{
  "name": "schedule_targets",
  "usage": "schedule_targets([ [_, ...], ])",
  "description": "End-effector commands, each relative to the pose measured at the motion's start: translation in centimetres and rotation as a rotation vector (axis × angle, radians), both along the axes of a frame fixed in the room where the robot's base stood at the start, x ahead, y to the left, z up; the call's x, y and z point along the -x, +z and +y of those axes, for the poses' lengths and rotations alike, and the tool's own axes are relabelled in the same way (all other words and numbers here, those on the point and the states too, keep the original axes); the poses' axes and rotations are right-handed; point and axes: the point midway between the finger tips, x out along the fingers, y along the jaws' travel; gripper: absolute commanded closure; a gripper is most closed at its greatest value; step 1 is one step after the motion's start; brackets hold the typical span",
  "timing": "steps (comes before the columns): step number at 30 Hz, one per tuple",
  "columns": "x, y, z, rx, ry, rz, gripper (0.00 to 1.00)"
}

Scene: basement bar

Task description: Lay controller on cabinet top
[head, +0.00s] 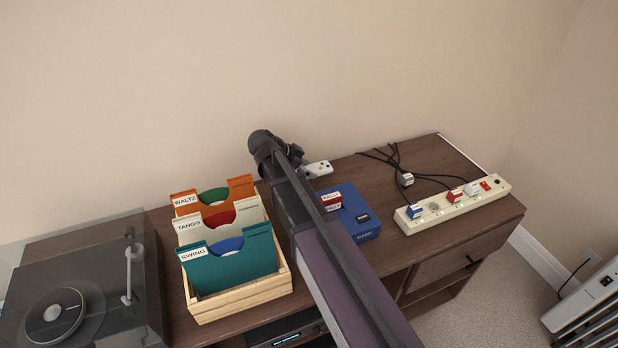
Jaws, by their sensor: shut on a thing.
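A white controller (320,168) with small coloured buttons shows just right of my arm's end, near the back of the cabinet. My gripper (305,170) is at its left end and shut on it; the fingers are mostly hidden behind my arm. The brown wooden cabinet top (428,158) lies under and around them. I cannot tell whether the controller touches the cabinet top or is held just above it.
A blue console (362,233) with a red cartridge (331,201) stands in front of the controller. A power strip (455,204) with plugs and black cables is at right. A wooden crate (242,300) of record sleeves and a turntable (75,290) are at left.

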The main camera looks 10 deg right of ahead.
Motion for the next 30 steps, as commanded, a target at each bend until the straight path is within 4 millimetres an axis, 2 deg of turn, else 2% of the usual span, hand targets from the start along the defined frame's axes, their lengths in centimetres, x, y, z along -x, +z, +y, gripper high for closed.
schedule_targets([
  [15,0.0,-3.6,-0.1,0.0,-0.001,0.0,0.74],
  [30,0.0,-3.9,-0.1,0.0,-0.001,0.0,0.74],
])
